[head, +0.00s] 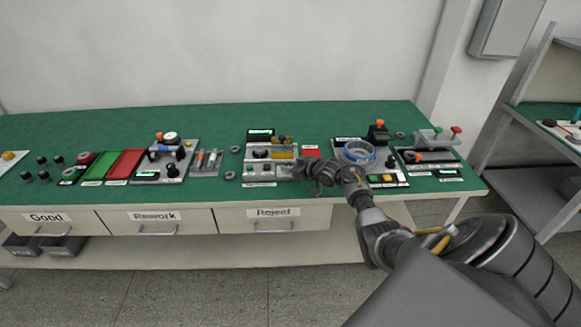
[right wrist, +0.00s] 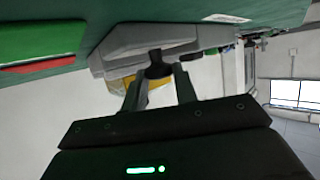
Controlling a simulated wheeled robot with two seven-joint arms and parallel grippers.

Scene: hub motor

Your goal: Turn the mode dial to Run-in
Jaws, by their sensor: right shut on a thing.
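A grey sloped console (head: 258,169) stands on the green bench, with a small green-lit screen (head: 260,134), a yellow panel (head: 283,154) and a round black knob (head: 260,154) on its face. My right gripper (head: 303,170) reaches in from the right at the console's right end. In the right wrist view, my right gripper (right wrist: 159,76) is shut on a black dial knob (right wrist: 157,63) that stands out from a grey housing (right wrist: 130,45). In the head view, my gripper hides this knob, and its pointer and mode labels cannot be read. My left gripper is not in view.
A fixture with a blue ring (head: 358,152) stands just right of my gripper. A red panel (head: 311,152) lies behind it. A lever fixture (head: 168,152) and red and green trays (head: 98,167) are to the left. Labelled drawers (head: 272,226) run under the bench's front edge.

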